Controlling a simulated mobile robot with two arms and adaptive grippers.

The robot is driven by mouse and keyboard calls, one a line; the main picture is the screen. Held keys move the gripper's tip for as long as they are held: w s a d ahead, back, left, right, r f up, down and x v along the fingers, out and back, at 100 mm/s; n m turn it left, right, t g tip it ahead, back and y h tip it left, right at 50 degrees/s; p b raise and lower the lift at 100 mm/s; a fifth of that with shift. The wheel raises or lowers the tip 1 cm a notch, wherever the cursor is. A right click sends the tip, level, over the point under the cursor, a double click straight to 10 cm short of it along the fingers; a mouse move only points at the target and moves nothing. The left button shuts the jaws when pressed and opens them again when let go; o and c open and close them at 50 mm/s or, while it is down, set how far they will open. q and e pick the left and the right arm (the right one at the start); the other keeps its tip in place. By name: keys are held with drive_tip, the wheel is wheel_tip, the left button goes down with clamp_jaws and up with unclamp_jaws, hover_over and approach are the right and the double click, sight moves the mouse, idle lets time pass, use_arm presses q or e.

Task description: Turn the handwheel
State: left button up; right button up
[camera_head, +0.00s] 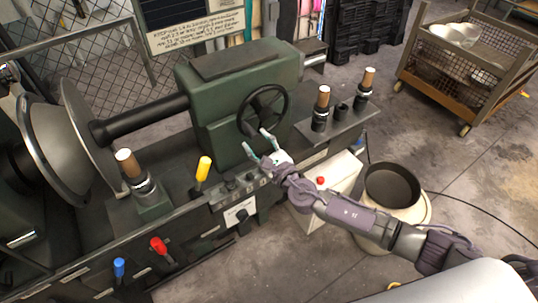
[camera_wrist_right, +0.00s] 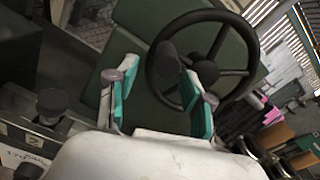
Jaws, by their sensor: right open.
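The black spoked handwheel (camera_head: 263,110) is on the front of the green machine housing (camera_head: 213,112). In the right wrist view the handwheel (camera_wrist_right: 203,62) stands ahead, with its dark knob (camera_wrist_right: 167,62) showing between the fingers in the picture. My right gripper (camera_head: 258,143) is open just below and in front of the wheel's lower rim. Its fingers with teal pads show in the right wrist view (camera_wrist_right: 160,92), and nothing is held between them. Whether a finger touches the rim is unclear. My left gripper is not in view.
Levers with yellow (camera_head: 203,168), red (camera_head: 158,245) and blue (camera_head: 119,267) grips stick out of the machine front. Wooden-topped handles (camera_head: 322,100) stand right of the wheel.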

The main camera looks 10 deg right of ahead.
drive_tip(key=v, duration=0.7)
drive_tip(key=shift+s, duration=0.35)
drive_tip(key=shift+d, duration=0.1)
drive_tip(key=s+d+f+m+g+h, duration=0.1)
drive_tip(key=d+f+m+g+h, duration=0.15)
drive_tip(key=f+m, duration=0.4)
drive_tip(key=s+d+f+m+g+h, duration=0.15)
drive_tip(key=d+f+m, duration=0.25)
drive_tip(key=f, duration=0.5)
drive_tip(key=s+d+f+m+g+h, duration=0.1)
drive_tip(key=d+f+m+h, duration=0.15)
drive_tip(key=f+m, duration=0.4)
drive_tip(key=s+d+f+m+g, duration=0.2)
drive_tip(key=s+f+m, duration=0.15)
drive_tip(key=f, duration=0.25)
drive_tip(key=s+d+f+m+g, duration=0.1)
drive_tip(key=s+d+f+m, duration=0.1)
drive_tip(key=s+f, duration=0.25)
drive_tip(key=s+f+m+g, duration=0.2)
drive_tip(key=s+f+m, duration=0.3)
drive_tip(key=s, duration=0.6)
drive_tip(key=s+a+f+m+g, duration=0.1)
drive_tip(key=s+f+m+g, duration=0.2)
drive_tip(key=s, duration=0.9)
drive_tip(key=s+a+f+m+g, duration=0.1)
drive_tip(key=s+f+m+g, duration=0.2)
drive_tip(key=s+f+m, duration=0.6)
drive_tip(key=s+m, duration=0.2)
drive_tip(key=shift+s+a, duration=0.2)
drive_tip(key=shift+s, duration=0.05)
